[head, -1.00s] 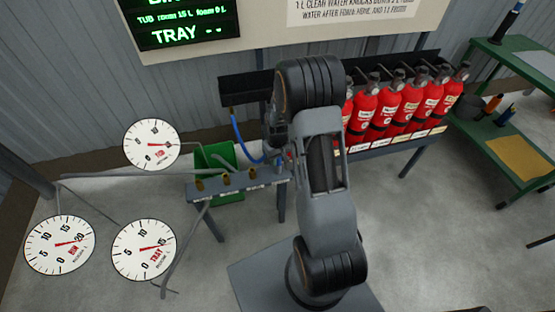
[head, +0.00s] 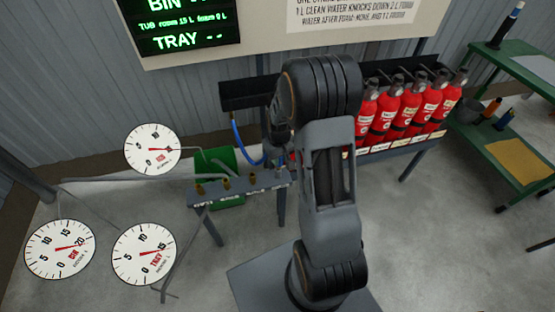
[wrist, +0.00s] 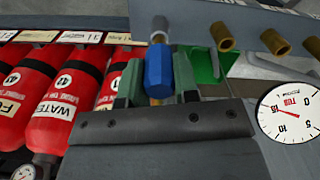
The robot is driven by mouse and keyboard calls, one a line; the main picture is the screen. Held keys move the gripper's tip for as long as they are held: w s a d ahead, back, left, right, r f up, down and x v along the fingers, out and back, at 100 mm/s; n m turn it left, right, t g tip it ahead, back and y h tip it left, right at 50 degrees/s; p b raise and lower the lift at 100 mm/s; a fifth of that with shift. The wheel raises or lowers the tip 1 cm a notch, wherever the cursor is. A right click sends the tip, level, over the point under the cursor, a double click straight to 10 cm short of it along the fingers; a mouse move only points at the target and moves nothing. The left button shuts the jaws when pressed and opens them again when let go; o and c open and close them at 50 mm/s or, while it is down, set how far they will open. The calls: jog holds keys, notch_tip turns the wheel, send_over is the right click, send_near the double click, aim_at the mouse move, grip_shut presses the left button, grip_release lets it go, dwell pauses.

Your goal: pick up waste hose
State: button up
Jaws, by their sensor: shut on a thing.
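A blue hose (head: 240,140) hangs in a curve beside the grey rail in the head view, and its far end runs behind my arm. In the wrist view a blue faceted hose end (wrist: 158,72) sits between the two green-grey fingers of my gripper (wrist: 160,88), which is shut on it. A grey cylindrical piece (wrist: 159,30) is in line with the hose end just beyond it; I cannot tell whether they are joined. In the head view my arm hides most of the gripper.
A grey rail (head: 215,193) carries several brass outlets (wrist: 222,37). A green bin (head: 228,165) stands behind it. Several red extinguishers (head: 410,100) stand on a rack to the right. Round gauges (head: 60,249) are at the left, green shelves (head: 490,130) at the far right.

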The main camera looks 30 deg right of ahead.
jog(key=s+a+r+p, duration=0.1)
jog(key=s+r, duration=0.7)
jog(key=s, duration=0.4)
jog(key=shift+s+a, duration=0.2)
jog(key=shift+w, duration=0.15)
